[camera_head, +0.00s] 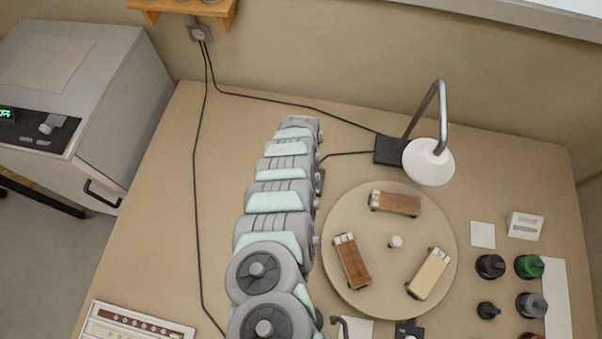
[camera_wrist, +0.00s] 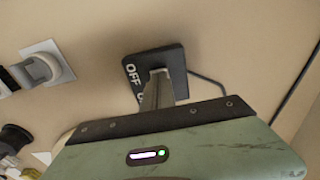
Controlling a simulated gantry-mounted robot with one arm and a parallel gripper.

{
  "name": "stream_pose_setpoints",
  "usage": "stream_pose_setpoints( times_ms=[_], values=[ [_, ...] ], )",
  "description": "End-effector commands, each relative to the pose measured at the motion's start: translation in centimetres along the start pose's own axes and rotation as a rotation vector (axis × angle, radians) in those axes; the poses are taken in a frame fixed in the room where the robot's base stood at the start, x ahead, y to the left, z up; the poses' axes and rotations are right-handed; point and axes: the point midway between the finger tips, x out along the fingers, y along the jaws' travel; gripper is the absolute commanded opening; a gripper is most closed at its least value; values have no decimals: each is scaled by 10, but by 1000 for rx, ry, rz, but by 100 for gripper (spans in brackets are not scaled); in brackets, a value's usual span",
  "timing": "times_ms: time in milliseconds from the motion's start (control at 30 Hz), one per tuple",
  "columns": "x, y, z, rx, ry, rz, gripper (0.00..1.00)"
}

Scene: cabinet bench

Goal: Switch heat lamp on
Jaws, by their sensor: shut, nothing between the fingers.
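The lamp (camera_head: 428,163) stands at the back right in the head view, with a white shade, a bent metal stem and a black base (camera_head: 388,151). I cannot tell whether it is lit. In the wrist view a black switch plate (camera_wrist: 135,71) shows the word OFF and part of a second label, with the rest hidden behind my fingers. My gripper (camera_wrist: 161,76) is shut and empty, with its fingertips over the middle of this plate. I cannot tell whether they touch it. In the head view my arm hides the gripper; a dark edge (camera_head: 321,182) shows beside the arm.
A round board (camera_head: 394,285) with several small blocks lies right of my arm. Several dark-capped bottles (camera_head: 490,266) stand at the right. A black cord (camera_head: 196,180) runs along the bench left of my arm, which has free room there. A cord (camera_wrist: 207,80) leaves the plate.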

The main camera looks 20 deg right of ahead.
Motion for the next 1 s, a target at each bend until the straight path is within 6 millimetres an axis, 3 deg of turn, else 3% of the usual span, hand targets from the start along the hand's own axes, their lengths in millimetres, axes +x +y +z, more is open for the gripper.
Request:
stream_pose_setpoints(
  times_ms=[833,1000],
  values=[
    [-1,2,-15,-2,1,1,0],
    [-16,1,-16,0,0,0,0]
  ],
)
